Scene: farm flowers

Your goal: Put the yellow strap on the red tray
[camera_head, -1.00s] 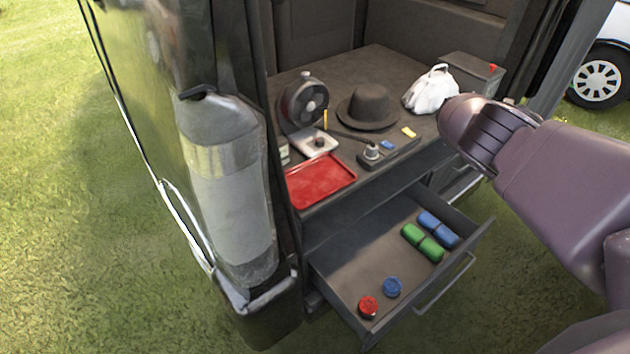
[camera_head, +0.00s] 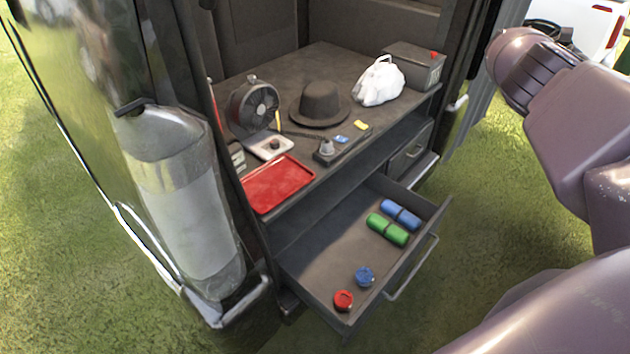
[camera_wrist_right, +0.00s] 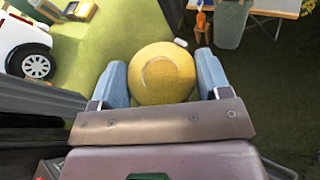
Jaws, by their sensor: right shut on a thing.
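In the right wrist view a round yellow thing (camera_wrist_right: 163,80), which looks like the yellow strap rolled up, sits between the blue fingers of my right gripper (camera_wrist_right: 160,58). The gripper is shut on it, away from the counter, with grass beyond. In the head view my right arm comes in from the right, but its fingers and the strap do not show. The red tray (camera_head: 278,184) lies flat and empty on the near left part of the van's counter. My left gripper is not in view.
On the counter (camera_head: 325,60) stand a fan (camera_head: 252,105), a dark hat (camera_head: 320,103), a white bag (camera_head: 378,82) and a grey box (camera_head: 415,68). The open drawer (camera_head: 310,255) below holds a red roll (camera_head: 343,300), a blue roll (camera_head: 364,277) and green and blue cylinders.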

